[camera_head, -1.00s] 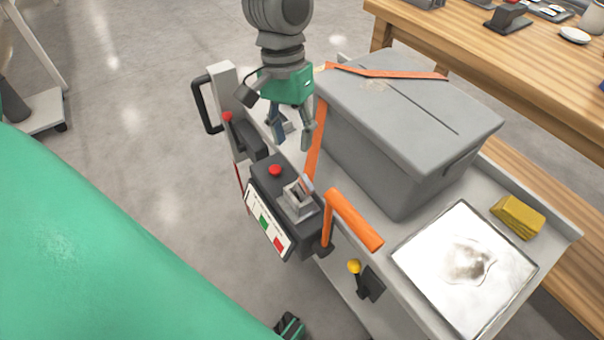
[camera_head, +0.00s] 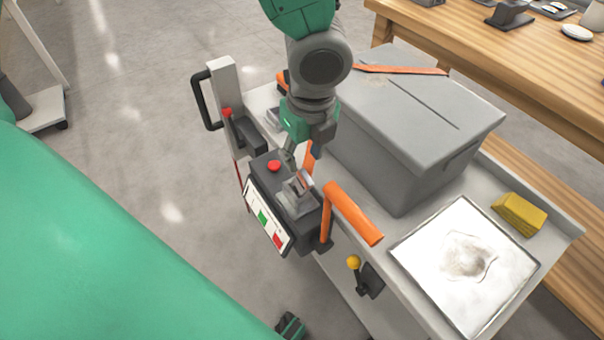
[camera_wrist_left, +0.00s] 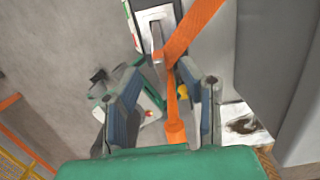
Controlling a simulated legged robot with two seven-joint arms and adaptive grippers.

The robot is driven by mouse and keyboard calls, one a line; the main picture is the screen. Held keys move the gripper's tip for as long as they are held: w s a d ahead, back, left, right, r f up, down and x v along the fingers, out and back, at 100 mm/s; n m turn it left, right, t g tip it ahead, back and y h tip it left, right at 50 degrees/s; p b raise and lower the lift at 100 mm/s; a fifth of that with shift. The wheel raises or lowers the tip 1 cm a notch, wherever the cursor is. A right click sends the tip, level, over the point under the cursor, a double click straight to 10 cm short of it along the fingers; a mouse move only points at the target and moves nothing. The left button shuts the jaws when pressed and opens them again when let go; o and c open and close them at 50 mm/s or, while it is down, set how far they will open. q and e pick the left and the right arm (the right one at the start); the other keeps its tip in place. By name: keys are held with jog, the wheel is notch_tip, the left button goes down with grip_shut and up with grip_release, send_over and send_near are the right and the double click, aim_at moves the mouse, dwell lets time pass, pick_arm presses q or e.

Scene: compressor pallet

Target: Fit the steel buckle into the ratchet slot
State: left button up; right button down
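My left gripper (camera_head: 297,163) reaches down from the top in the head view, just above the dark ratchet box. A grey steel piece (camera_wrist_left: 158,42), apparently the buckle, stands at the slot by the orange strap (camera_wrist_left: 190,30). I cannot tell whether it is seated. The fingers partly cover this spot in the head view. My right gripper does not show.
A large grey case (camera_head: 390,150) stands close behind. A black-handled post (camera_head: 222,95) is at left. A metal plate (camera_head: 420,250) and yellow block (camera_head: 519,215) lie at right.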

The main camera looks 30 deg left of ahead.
aim_at(301, 179)
pick_arm(q)
notch_tip(301, 179, down, 3)
jog(key=shift+a+r+b, duration=0.1)
jog(key=shift+a+b, duration=0.05)
jog(key=shift+b, duration=0.2)
jog(key=f+b, duration=0.2)
jog(key=f, duration=0.1)
jog(key=f+b, duration=0.1)
jog(key=f, duration=0.1)
jog(key=shift+w+a+f, duration=0.1)
jog(key=shift+a+f, duration=0.05)
jog(key=shift+a, duration=0.15)
grip_shut()
